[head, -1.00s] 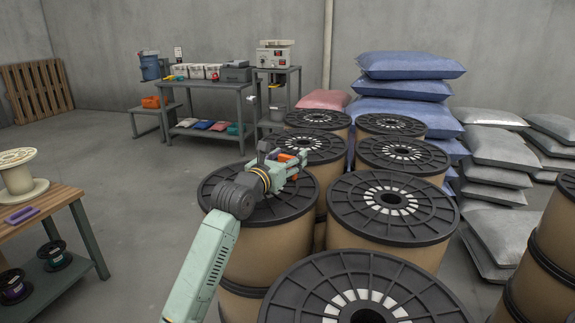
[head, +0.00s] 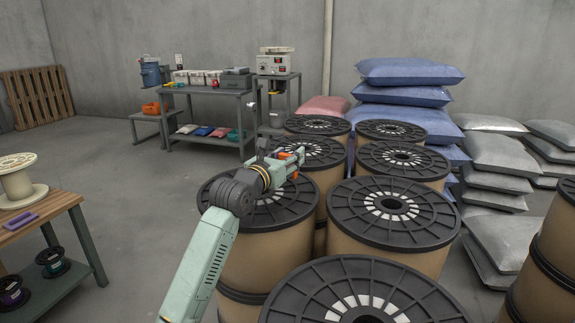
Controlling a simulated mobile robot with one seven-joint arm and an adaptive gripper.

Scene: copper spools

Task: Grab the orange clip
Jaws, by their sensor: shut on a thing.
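My gripper (head: 291,160) is at the end of my pale green arm, over the far right part of a black-flanged spool (head: 262,205) in the middle of the view. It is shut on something. Small orange patches show at the jaws, and the orange clip (head: 292,176) appears to be there, mostly hidden by the grey fingers. Its shape is too small to make out. I cannot tell whether it touches the spool top.
Several large spools (head: 393,211) stand close around my gripper, to the right, behind and in front. A wooden-topped bench (head: 50,212) with a cream spool (head: 17,180) is at the left. A grey workbench (head: 205,90) stands at the back. Open floor (head: 140,190) lies between them.

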